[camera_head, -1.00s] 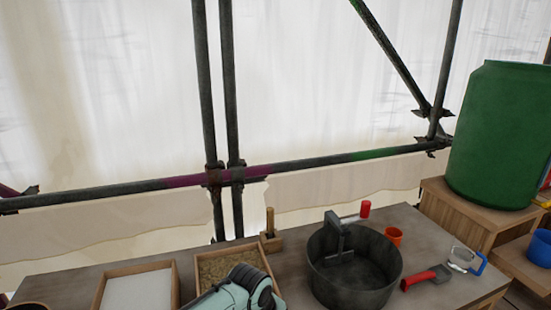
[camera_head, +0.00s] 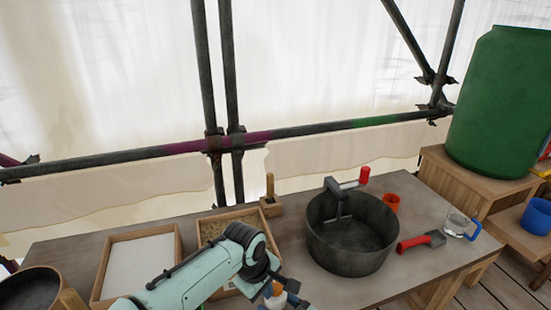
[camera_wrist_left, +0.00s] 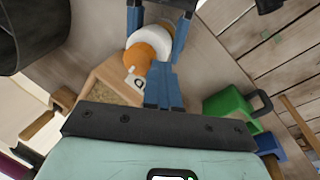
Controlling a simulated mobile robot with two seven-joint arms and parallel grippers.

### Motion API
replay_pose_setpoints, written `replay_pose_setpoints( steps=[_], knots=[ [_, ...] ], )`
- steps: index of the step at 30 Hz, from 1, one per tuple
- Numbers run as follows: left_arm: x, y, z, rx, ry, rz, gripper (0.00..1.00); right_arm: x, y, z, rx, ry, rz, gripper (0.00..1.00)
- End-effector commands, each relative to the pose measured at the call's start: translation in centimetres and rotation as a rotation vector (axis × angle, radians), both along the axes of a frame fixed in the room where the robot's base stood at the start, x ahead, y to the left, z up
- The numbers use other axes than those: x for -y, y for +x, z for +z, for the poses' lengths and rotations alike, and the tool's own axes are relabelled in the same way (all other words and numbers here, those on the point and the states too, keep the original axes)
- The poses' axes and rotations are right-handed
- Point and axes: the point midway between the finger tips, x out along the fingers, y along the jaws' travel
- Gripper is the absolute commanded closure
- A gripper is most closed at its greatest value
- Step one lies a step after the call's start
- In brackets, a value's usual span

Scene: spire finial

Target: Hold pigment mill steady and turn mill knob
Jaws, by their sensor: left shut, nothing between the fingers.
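The pigment mill (camera_head: 340,262) appears to be the dark round pot at centre right on the workbench. Its crank arm rises over the rim and ends in a red knob (camera_head: 364,175) at the back. The pot's dark side also shows at the upper left of the left wrist view (camera_wrist_left: 12,45). My left gripper (camera_head: 288,290) is at the bench's front, left of and nearer than the pot, apart from it. Its blue fingers (camera_wrist_left: 165,86) are shut and empty. Other blue fingers (camera_wrist_left: 160,28), apparently my right gripper's, flank a white bottle with an orange top (camera_wrist_left: 152,48); contact is unclear.
A sand tray (camera_head: 204,232), a white-bottomed tray (camera_head: 97,284) and a dark bowl (camera_head: 54,283) stand left. A green barrel (camera_head: 500,105) stands beyond.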

Motion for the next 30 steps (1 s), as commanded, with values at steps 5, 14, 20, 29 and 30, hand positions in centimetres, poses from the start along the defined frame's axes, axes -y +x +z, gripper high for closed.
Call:
replay_pose_setpoints(
  steps=[5, 14, 20, 29, 30],
  knots=[
    [-0.3, -0.4, 0.1, 0.002, -0.002, 0.000, 1.00, 0.0, 0.0, 0.0, 0.000, 0.000, 0.001, 0.69],
    [-0.5, -0.5, 2.0, 0.003, -0.001, 0.000, 1.00, 0.0, 0.0, 0.0, 0.000, 0.000, 0.000, 0.69],
    [-0.4, -0.5, 4.4, 0.003, -0.001, 0.000, 1.00, 0.0, 0.0, 0.0, 0.000, 0.000, -0.001, 0.69],
    [-0.5, -0.5, 6.1, 0.000, 0.000, 0.000, 1.00, 0.1, 0.0, 0.0, 0.000, 0.000, -0.002, 0.69],
    [-0.5, -0.6, 6.1, 0.000, 0.000, 0.000, 1.00, 0.1, 0.0, 0.0, 0.000, 0.000, -0.002, 0.69]
  ],
)
